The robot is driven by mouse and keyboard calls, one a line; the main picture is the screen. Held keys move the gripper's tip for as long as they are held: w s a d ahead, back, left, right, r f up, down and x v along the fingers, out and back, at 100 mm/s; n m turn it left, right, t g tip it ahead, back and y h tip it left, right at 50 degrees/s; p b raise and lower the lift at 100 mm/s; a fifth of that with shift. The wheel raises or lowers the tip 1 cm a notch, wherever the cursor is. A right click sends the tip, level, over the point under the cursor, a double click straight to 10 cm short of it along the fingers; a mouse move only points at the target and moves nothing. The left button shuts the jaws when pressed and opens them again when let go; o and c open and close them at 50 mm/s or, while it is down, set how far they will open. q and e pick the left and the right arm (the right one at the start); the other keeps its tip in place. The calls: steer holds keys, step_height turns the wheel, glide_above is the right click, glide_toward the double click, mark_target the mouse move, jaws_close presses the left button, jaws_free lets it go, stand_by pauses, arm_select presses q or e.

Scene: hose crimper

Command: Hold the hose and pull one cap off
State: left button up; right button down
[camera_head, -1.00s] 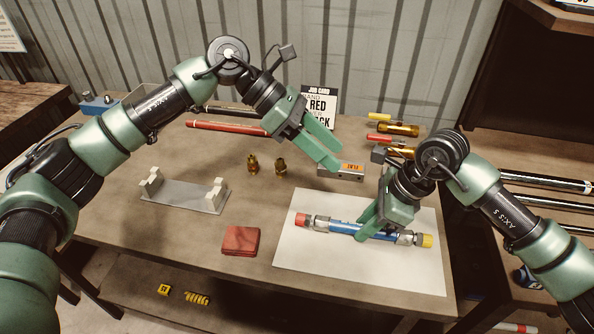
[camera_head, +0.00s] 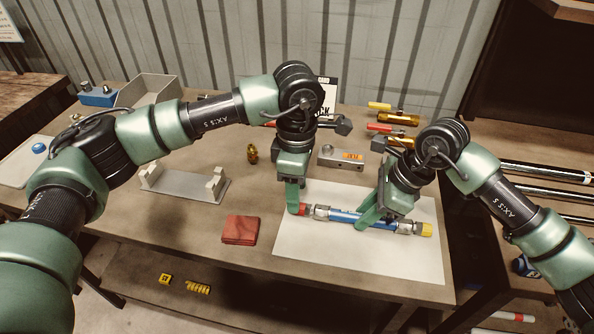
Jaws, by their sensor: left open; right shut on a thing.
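A blue hose (camera_head: 345,217) with metal end fittings lies along the white sheet (camera_head: 330,261). A red cap (camera_head: 304,210) is on its left end and a yellow cap (camera_head: 427,230) on its right end. My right gripper (camera_head: 364,224) is shut on the hose near its middle. My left gripper (camera_head: 294,208) points down at the hose's left end, with its fingers beside the red cap, and is open. The fingers partly hide the cap, and I cannot tell whether they touch it.
A folded red cloth (camera_head: 240,230) lies left of the sheet. A grey cradle (camera_head: 185,184) stands further left. An open grey bin (camera_head: 150,90) is at the back left.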

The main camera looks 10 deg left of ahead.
mark_target(301, 209)
arm_select(q)
steer(key=shift+f, duration=2.05)
steer(key=shift+c, duration=0.3)
jaws_close()
